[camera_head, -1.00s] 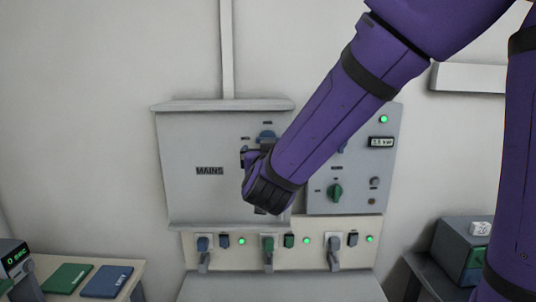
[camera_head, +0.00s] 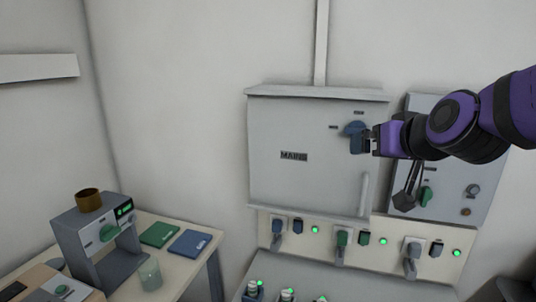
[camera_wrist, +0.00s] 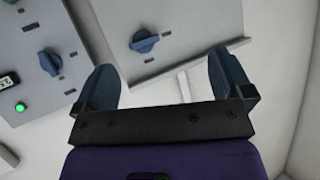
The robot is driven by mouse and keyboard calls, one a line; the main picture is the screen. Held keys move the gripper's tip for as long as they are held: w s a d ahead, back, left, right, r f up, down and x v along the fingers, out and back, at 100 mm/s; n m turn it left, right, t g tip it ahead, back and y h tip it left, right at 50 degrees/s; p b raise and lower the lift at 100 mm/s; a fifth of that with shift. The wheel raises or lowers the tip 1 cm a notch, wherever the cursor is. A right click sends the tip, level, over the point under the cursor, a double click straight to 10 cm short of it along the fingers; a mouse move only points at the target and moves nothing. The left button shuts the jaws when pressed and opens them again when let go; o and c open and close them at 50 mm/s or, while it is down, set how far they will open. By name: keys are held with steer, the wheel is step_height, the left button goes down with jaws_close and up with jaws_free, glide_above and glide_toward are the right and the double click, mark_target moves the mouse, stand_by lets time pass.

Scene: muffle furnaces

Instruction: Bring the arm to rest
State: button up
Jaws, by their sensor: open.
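My gripper (camera_head: 370,142) is in front of the right part of the grey MAINS cabinet (camera_head: 285,180), beside its blue knob (camera_head: 354,131). In the wrist view my gripper (camera_wrist: 160,66) is open, its two blue fingers spread with nothing between them. The blue mains knob (camera_wrist: 144,41) shows beyond the fingers there, apart from them. My purple arm comes in from the right and hides part of the control panel (camera_head: 474,170) beside the cabinet.
Below the cabinet is a strip of switches (camera_head: 385,262) with lit green lamps. At left a table (camera_head: 190,262) holds a grey device (camera_head: 70,228) with a brown cup (camera_head: 89,200), a glass (camera_head: 150,274) and green and blue pads. The wall between is clear.

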steer(key=s+d+f+g+h, duration=0.1)
steer(key=s+d+g, duration=0.2)
steer(key=s, duration=0.6)
steer(key=s+d+f+g+h, duration=0.1)
steer(key=s+d+g, duration=0.3)
steer(key=s, duration=0.6)
steer(key=shift+d+f, duration=0.35)
steer(key=shift+d, duration=0.5)
